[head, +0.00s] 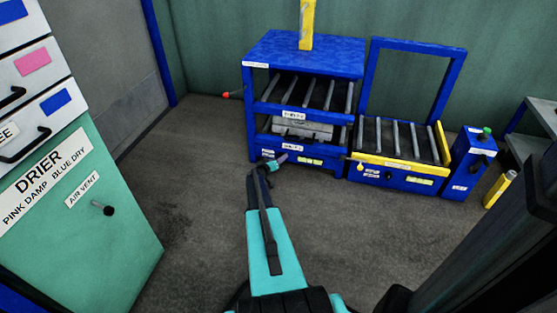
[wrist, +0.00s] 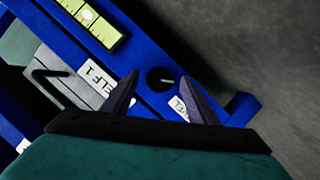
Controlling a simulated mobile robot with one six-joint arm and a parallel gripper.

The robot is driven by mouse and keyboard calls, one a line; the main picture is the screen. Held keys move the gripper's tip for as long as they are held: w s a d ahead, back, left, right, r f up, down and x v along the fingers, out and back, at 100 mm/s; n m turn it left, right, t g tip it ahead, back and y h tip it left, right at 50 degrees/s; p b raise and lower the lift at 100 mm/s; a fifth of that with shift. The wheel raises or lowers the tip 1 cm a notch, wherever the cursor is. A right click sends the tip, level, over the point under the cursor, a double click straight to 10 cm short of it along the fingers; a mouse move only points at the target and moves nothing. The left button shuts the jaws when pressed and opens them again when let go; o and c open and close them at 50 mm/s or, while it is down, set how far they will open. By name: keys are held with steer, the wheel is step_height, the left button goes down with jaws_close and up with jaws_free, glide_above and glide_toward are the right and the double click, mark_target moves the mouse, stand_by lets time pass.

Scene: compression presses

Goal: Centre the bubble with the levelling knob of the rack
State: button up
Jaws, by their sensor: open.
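The blue rack (head: 306,50) stands at the back, with roller shelves and a grey block on the lower one. Its round black levelling knob (wrist: 160,79) carries a short pale mark and sits on the blue front rail, beside a partly covered label ending in "EL". My gripper (wrist: 157,74) is open, its two dark fingers apart with the knob showing between their tips; I cannot tell whether they touch it. The yellow-green level vial (wrist: 92,22) is up and left of the knob. A pale patch, perhaps the bubble, shows in it; its exact position is unclear. In the head view my gripper (head: 261,172) is at the rack's lower front left.
A blue roller table (head: 399,170) with yellow edges adjoins the rack at right, then a blue box (head: 468,160) with a green button. A red-tipped lever (head: 229,94) sticks out of the rack's left side. A green drier cabinet (head: 120,235) stands at left. Grey floor is clear between.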

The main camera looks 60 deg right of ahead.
steer(key=w+p+v, duration=0.1)
steer(key=p+v, duration=0.3)
steer(key=v, duration=0.9)
steer(key=shift+s+a+r, duration=0.15)
steer(key=shift+s+a, duration=0.1)
steer(key=shift+s, duration=0.25)
steer(key=shift+p, duration=0.3)
